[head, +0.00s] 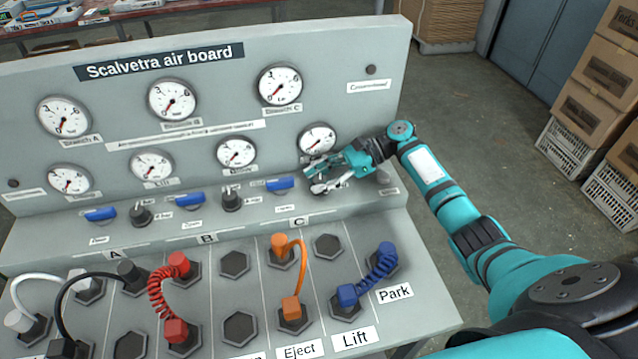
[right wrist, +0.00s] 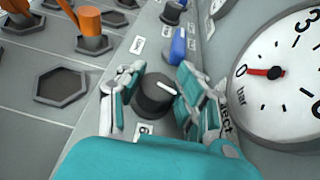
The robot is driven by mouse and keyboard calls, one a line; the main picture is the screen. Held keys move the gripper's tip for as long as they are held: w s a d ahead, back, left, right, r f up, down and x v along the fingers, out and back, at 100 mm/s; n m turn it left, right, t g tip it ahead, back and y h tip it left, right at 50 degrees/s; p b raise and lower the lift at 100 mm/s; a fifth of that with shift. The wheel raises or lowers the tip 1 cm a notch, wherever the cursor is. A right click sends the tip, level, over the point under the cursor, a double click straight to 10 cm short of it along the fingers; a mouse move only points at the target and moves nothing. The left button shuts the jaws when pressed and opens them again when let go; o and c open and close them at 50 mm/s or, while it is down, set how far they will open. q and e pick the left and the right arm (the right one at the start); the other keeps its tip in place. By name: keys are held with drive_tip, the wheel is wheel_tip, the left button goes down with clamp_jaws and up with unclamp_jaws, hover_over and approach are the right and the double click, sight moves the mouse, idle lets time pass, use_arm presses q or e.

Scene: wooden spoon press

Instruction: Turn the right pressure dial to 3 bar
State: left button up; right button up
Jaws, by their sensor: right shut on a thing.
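The right pressure dial (right wrist: 153,98) is a dark round knob with a white pointer line on the sloped ledge of the air board. My right gripper (right wrist: 157,80) is shut on it, with one finger on either side of the knob. In the head view the right gripper (head: 326,178) reaches in from the right and mostly hides this dial. The gauge above it (right wrist: 280,72) shows 0, 3 and bar, and its red needle points at about 0. The same gauge (head: 318,138) is partly behind the gripper in the head view. My left gripper is out of view.
A blue switch (head: 279,185) sits just left of the gripper, and another dark dial (head: 231,200) is farther left. Coloured hoses, such as the orange hose (head: 301,270), plug into hexagonal sockets below.

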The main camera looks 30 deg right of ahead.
drive_tip(key=shift+s+f+n+g+b, duration=0.2)
drive_tip(key=shift+f+n+g+b, duration=0.15)
drive_tip(key=shift+n+g, duration=0.2)
drive_tip(key=shift+f, duration=0.1)
drive_tip(key=o, duration=1.2)
drive_tip(key=shift+s, duration=0.15)
drive_tip(key=shift+r, duration=0.2)
drive_tip(key=shift+w, duration=0.2)
drive_tip(key=shift+d+r, duration=0.1)
drive_tip(key=shift+d, duration=0.05)
drive_tip(key=shift+d+r, duration=0.15)
drive_tip(key=shift+d, duration=0.15)
drive_tip(key=v, duration=1.1)
drive_tip(key=shift+d, duration=0.1)
